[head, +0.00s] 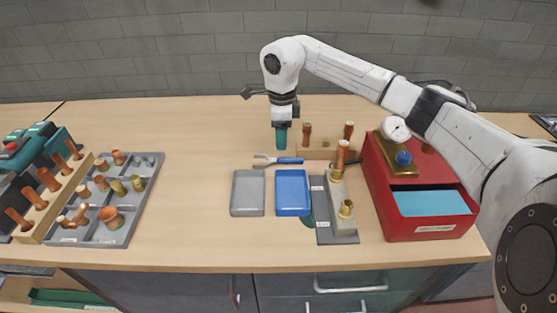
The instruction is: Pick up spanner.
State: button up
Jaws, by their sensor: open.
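The spanner (277,161) lies flat on the wooden bench, behind the grey and blue trays. It has a blue handle to the right and a grey metal head to the left. My gripper (281,146) points straight down just above and behind the spanner's blue handle. Its teal fingers look narrow from this side, and nothing shows between them. I cannot tell from this view how high the fingertips are above the bench.
A grey tray (248,193) and a blue tray (293,192) stand in front. A copper-pipe fixture (343,215) and a red box (428,225) with a gauge are right. A compartment tray (101,230) of fittings is left. The bench between is clear.

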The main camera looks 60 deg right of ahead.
aim_at(278, 161)
jog(key=shift+w+f+p, duration=0.15)
jog(key=shift+f+p, duration=0.25)
jog(key=shift+f, duration=1.55)
jog(key=shift+w+f+p, duration=0.1)
jog(key=shift+f+p, duration=0.25)
jog(key=shift+f, duration=1.6)
jog(key=shift+c, duration=0.3)
grip_shut()
